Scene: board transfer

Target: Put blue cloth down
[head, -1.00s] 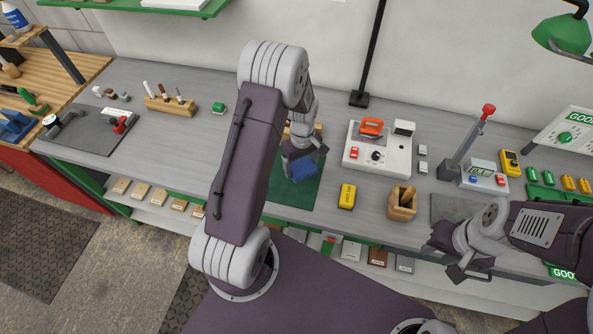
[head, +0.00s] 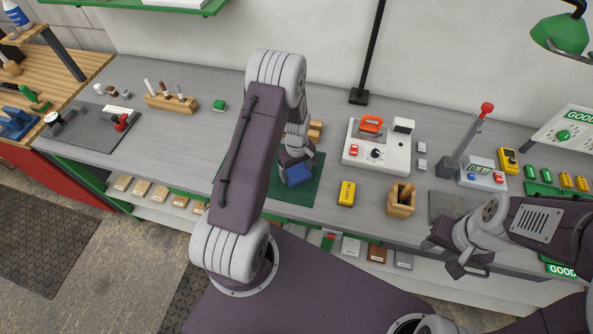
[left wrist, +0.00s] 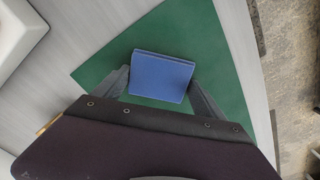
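The blue cloth (left wrist: 160,77) is a folded square pad between the fingers of my left gripper (left wrist: 159,82) in the left wrist view. Both fingers touch its sides. The cloth (head: 298,175) is also visible in the head view, at the end of my left arm, over the green mat (head: 305,190). I cannot tell whether it touches the mat (left wrist: 108,92). My left gripper (head: 297,170) is largely hidden by the wrist in the head view. My right gripper (head: 462,268) is at the bench's front edge on the right, with nothing seen in it; its fingertips are unclear.
A yellow block (head: 346,193) and a wooden holder (head: 401,201) stand right of the mat. A white device (head: 377,150) stands behind them. A wooden rack (head: 171,104) and a small green object (head: 219,105) are to the left.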

